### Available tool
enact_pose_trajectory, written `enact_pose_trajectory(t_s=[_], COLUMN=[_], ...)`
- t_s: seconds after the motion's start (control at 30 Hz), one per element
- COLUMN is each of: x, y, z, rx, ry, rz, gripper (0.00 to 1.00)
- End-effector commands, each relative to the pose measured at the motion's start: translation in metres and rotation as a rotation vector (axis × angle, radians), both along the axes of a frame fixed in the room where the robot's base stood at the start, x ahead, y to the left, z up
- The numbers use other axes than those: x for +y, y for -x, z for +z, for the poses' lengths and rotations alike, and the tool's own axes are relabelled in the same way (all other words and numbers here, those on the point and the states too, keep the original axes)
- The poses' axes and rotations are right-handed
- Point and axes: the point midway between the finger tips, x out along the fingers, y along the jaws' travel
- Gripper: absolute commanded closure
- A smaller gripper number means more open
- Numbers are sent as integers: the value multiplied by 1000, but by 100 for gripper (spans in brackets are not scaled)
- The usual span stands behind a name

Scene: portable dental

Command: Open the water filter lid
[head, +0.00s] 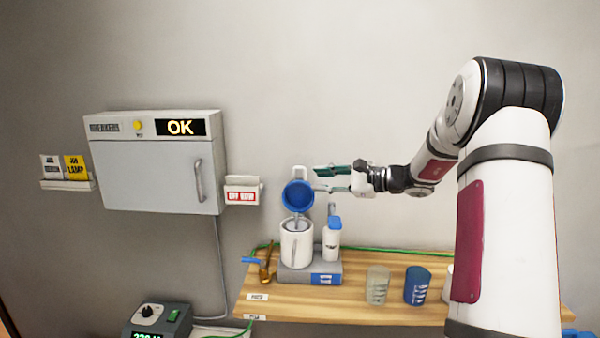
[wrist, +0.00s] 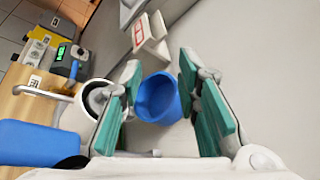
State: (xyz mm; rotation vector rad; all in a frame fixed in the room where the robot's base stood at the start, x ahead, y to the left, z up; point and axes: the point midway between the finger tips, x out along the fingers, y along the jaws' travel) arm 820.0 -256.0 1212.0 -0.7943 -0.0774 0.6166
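The water filter is a white canister (head: 296,246) on a grey base on the wooden shelf. Its blue lid (head: 298,196) stands raised and tilted up above the canister, showing its round inner side. The canister's open top (wrist: 98,98) shows in the wrist view, with the blue lid (wrist: 158,97) beside it. My gripper (head: 322,179) is to the right of the lid, its green-padded fingers apart. In the wrist view the lid appears between and beyond the fingers (wrist: 155,95). I cannot tell whether a finger touches it.
A small white bottle with a blue cap (head: 332,238) stands right of the canister. A beige cup (head: 377,285) and a blue cup (head: 417,286) stand further right on the shelf (head: 340,308). A brass tap (head: 265,271) is at left. A white cabinet (head: 150,170) hangs on the wall.

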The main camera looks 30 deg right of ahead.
Motion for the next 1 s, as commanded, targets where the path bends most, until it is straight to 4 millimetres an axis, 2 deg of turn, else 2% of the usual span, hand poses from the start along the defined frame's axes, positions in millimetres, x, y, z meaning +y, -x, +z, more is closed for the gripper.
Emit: enact_pose_trajectory(t_s=[0.03,0.1,0.2,0.3,0.47,1.0], x=[-27,-53,-78,-88,-84,-43], y=[-3,-5,-5,-6,-18,-108], z=[-8,-12,-16,-17,-16,-17], rx=[-18,-45,-71,-85,-87,-85], ry=[-52,-107,-157,-178,-182,-179], rz=[-51,-103,-154,-175,-175,-175], gripper=[70,70,70,70,70,70])
